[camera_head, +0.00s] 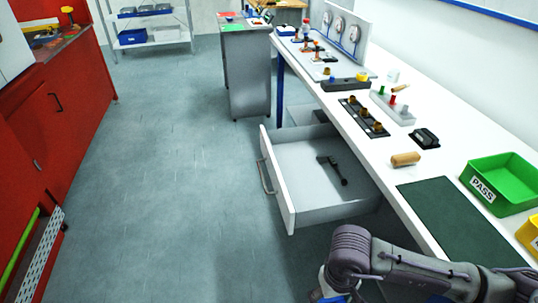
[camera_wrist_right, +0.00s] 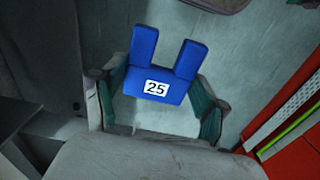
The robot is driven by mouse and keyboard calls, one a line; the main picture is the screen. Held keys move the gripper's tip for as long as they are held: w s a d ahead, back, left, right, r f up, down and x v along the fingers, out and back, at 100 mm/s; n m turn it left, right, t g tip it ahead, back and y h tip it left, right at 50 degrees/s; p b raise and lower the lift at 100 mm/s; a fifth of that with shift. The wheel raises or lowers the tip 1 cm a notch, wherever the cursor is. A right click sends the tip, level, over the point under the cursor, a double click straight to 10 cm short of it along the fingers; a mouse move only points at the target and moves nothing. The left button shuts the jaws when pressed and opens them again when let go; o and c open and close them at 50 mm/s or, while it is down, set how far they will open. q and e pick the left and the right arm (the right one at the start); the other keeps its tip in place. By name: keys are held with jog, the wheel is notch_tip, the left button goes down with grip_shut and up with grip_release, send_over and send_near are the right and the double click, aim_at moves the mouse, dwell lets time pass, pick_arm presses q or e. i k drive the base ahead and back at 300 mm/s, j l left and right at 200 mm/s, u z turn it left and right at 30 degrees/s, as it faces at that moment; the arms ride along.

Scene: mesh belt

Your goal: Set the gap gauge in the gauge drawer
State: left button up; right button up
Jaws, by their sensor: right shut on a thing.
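The gap gauge (camera_wrist_right: 157,75) is a blue U-shaped block with two prongs and a white label reading 25. My right gripper (camera_wrist_right: 158,98) is shut on its base, and the prongs point away from the palm. In the head view my right arm comes in at the bottom right, with a bit of blue showing beside its wrist, below the drawer. The gauge drawer (camera_head: 277,201) is pulled out from under the white bench. A dark tool (camera_head: 332,171) lies inside it, and the rest of its floor is bare. My left gripper is not in view.
The white bench (camera_head: 440,110) carries a dark green mat (camera_head: 455,222), a green PASS bin (camera_head: 502,183), a wooden cylinder (camera_head: 405,159), a black block (camera_head: 425,138) and racks of parts. Red cabinets (camera_head: 60,110) stand at the left. The floor between is clear.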

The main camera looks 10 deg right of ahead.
aim_at(297, 169)
jog(key=i+j+u, duration=0.35)
jog(key=i, duration=0.2)
jog(key=i+u, duration=0.4)
jog(key=i+z, duration=0.45)
jog(key=i+j+z, duration=0.2)
jog(key=i+z, duration=0.25)
jog(key=i+j+z, duration=0.55)
jog(key=i+z, duration=0.15)
jog(key=z, duration=0.2)
jog(key=i+j+z, duration=0.15)
jog(key=i+z, duration=0.15)
jog(key=z, duration=0.2)
jog(key=i+j+z, duration=0.2)
jog(key=z, duration=0.25)
jog(key=i+j+z, duration=0.15)
jog(key=j+z, duration=0.35)
jog(key=i+j+z, duration=0.1)
jog(key=j+z, duration=0.2)
jog(key=z, duration=0.15)
